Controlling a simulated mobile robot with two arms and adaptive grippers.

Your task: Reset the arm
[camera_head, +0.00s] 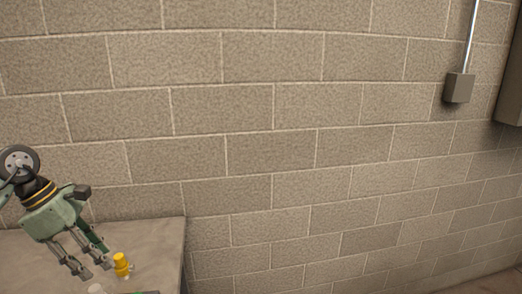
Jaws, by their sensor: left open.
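My left gripper (90,268) comes in at the lower left of the head view, green and grey with a black wrist. Its fingers point down and to the right, spread apart with nothing visible between them. They are over the grey tabletop (150,235), just left of a small yellow fitting (121,265); I cannot tell whether they touch it. My right gripper is not in the view.
A pale round object (97,289) is cut off by the bottom edge near the fitting. The block wall (270,120) fills the background. A grey electrical box (458,88) with a conduit is on the wall at the upper right. Right of the table is clear.

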